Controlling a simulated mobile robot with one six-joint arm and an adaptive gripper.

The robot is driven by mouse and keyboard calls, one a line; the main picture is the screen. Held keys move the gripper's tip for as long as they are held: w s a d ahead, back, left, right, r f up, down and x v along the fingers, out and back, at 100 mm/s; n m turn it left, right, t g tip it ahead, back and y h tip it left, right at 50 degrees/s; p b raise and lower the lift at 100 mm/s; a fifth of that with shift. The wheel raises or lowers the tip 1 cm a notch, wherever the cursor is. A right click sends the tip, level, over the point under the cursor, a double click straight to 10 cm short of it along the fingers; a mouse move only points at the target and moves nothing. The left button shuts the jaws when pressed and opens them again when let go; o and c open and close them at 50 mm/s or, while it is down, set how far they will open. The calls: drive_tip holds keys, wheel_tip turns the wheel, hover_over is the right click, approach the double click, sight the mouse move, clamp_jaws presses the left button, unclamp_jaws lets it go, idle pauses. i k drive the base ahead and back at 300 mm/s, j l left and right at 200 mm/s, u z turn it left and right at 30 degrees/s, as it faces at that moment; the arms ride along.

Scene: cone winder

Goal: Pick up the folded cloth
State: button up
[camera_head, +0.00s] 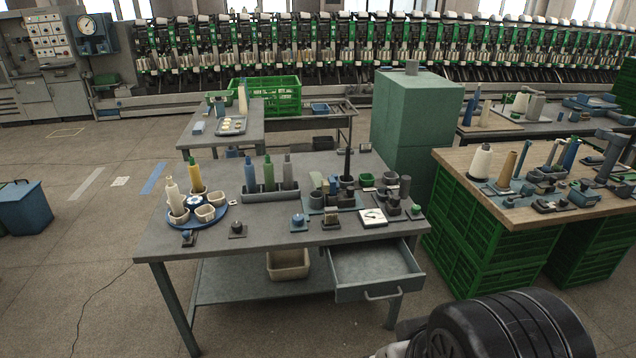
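A small light-blue block-like item (198,128) lies near the left edge of the smaller back table. It may be the folded cloth, but it is too small to tell. No other thing in view is clearly a folded cloth. The open drawer (374,267) of the front table looks empty in the part I can see. My gripper is not in view. Only a dark, rounded part, seemingly of my own arm, shows at the bottom right.
The grey front table (185,244) holds a blue round tray (228,216), bottles and small fixtures. Its drawer sticks out toward me. A wood-topped bench (560,216) on green crates stands right. A green cabinet (412,115) stands behind. The floor at left is mostly free.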

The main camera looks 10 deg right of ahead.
sight(315, 177)
drive_tip(key=i+z, duration=0.1)
drive_tip(key=z, duration=0.25)
drive_tip(key=i+j+z, duration=0.1)
drive_tip(key=z, duration=0.25)
drive_tip(key=j+z, duration=0.15)
drive_tip(key=z, duration=0.2)
drive_tip(key=i+j+z, duration=0.1)
drive_tip(key=i+j, duration=0.3)
drive_tip(key=j, duration=0.25)
drive_tip(key=i+j+z, duration=0.15)
drive_tip(key=j, duration=0.2)
drive_tip(key=i+j, duration=0.2)
drive_tip(key=j, duration=0.15)
drive_tip(key=i+j+z, duration=0.15)
drive_tip(key=j, duration=0.2)
drive_tip(key=i+j+z, duration=0.1)
drive_tip(key=j, duration=0.3)
drive_tip(key=i+j, duration=0.25)
drive_tip(key=j, duration=0.15)
drive_tip(key=i+j, duration=0.1)
drive_tip(key=i+z, duration=0.05)
